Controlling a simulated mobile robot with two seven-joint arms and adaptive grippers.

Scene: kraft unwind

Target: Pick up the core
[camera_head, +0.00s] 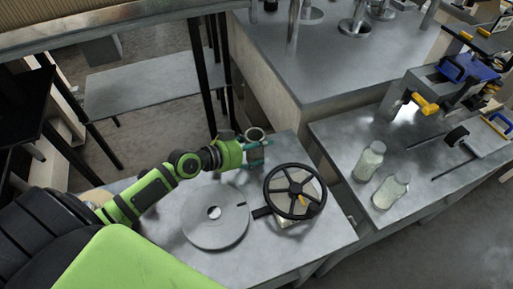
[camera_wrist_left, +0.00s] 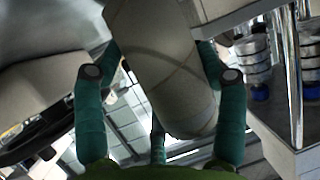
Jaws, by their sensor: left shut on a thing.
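The core is a pale grey-beige tube (camera_head: 255,134), seen near the far edge of the near table in the head view. In the left wrist view the core (camera_wrist_left: 165,75) runs down from the top edge between the teal fingers, tilted in the picture, its rounded lower end in sight. My left gripper (camera_head: 257,152) is shut on the core; its fingers stand on both sides of it in the left wrist view (camera_wrist_left: 160,74). Part of the core is hidden by the gripper in the head view. My right gripper is not in view.
On the near table (camera_head: 300,262) are a flat grey disc (camera_head: 213,222) with a central hub and a black handwheel (camera_head: 277,182). A grey counter (camera_head: 330,75) with metal posts lies beyond.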

